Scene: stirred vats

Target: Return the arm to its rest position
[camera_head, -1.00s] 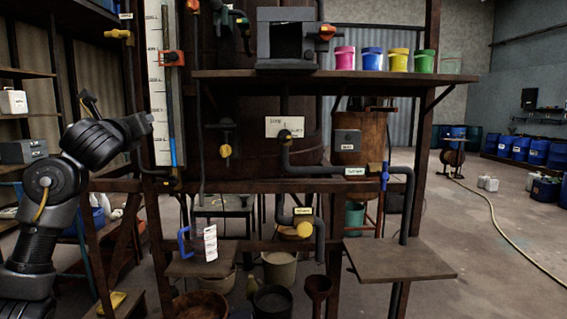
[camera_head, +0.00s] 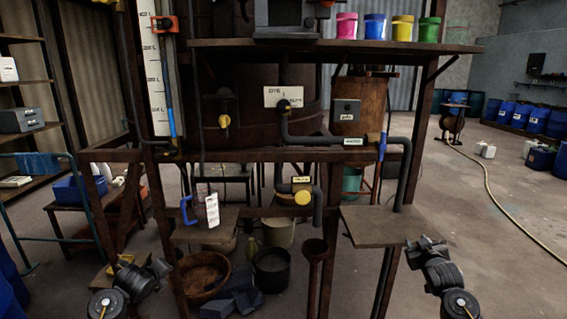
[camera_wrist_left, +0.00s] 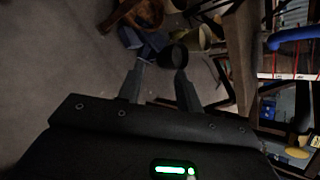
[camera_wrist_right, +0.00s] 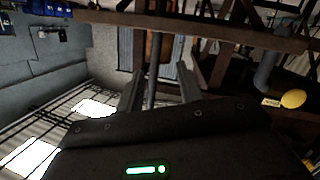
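My left arm (camera_head: 130,284) is low at the bottom left of the head view, in front of the wooden frame. My left gripper (camera_wrist_left: 160,82) has its two fingers apart in the left wrist view, with nothing between them but the dark pot and floor beyond. My right arm (camera_head: 440,275) is low at the bottom right, in front of the small brown shelf (camera_head: 385,226). My right gripper (camera_wrist_right: 160,86) has its fingers apart in the right wrist view. A dark post shows in the gap between them; I cannot tell how far off it is.
A jug with a blue handle (camera_head: 207,210) stands on a low shelf on the left. A yellow-capped valve (camera_head: 303,198) and grey pipes are in the middle. A brown bowl (camera_head: 203,275) and a dark pot (camera_head: 271,270) stand below. Open floor lies at right.

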